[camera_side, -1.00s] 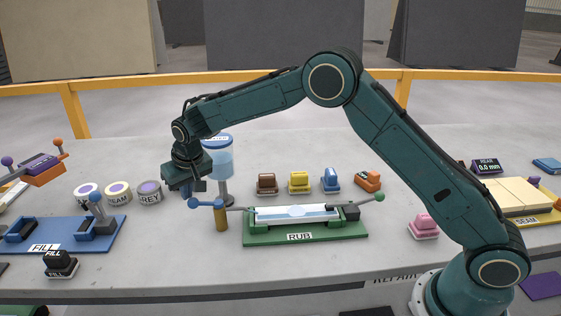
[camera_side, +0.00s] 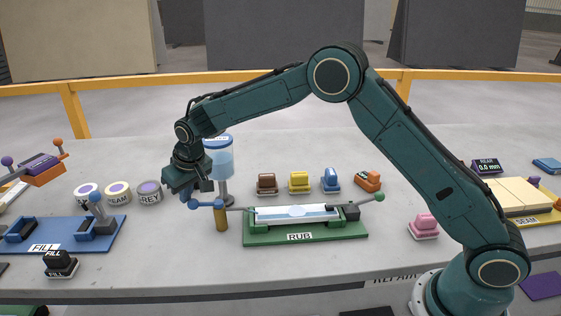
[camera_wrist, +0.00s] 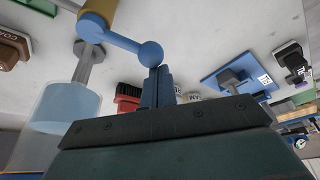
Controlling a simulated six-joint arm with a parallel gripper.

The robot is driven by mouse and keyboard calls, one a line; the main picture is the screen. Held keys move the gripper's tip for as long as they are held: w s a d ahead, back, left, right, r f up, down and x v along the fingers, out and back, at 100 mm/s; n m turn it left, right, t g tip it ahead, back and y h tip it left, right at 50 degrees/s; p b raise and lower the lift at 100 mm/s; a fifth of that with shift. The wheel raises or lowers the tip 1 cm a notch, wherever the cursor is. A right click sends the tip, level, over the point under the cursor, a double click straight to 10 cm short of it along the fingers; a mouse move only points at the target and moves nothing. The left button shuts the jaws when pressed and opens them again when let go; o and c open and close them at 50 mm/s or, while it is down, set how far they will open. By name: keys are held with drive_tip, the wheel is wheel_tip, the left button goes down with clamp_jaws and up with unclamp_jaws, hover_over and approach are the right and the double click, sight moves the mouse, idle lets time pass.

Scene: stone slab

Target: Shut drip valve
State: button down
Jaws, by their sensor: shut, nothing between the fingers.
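The drip valve is a blue lever (camera_side: 206,204) with a ball end, on a joint above a brass post (camera_side: 221,219), beside the clear water tank (camera_side: 219,163). The lever sticks out to the left of the post in the side view. In the wrist view the lever (camera_wrist: 122,41) runs from its joint to the ball end. My gripper (camera_wrist: 158,72) is shut and empty, its fingertips right at the ball; I cannot tell whether they touch. In the side view my gripper (camera_side: 190,198) is over the ball end and partly hides it.
The green RUB board (camera_side: 300,234) with its slab and green-knobbed rod lies just right of the post. Several coloured blocks stand behind it. Labelled round tins (camera_side: 118,192) and the blue FILL board (camera_side: 70,238) are at left.

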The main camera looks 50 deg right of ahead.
drive_tip(key=s+a+n+g+y, duration=0.1)
drive_tip(key=s+n+g+y, duration=0.1)
drive_tip(key=s+n, duration=0.6)
drive_tip(key=n+y, duration=0.1)
drive_tip(key=n, duration=0.4)
drive_tip(key=shift+a+g+y, duration=0.2)
drive_tip(key=shift+g+y, duration=0.1)
drive_tip(key=shift+d, duration=0.1)
drive_tip(key=shift+w+d, duration=0.45)
drive_tip(key=shift+d, duration=0.1)
drive_tip(key=shift+a, duration=0.1)
idle(0.3)
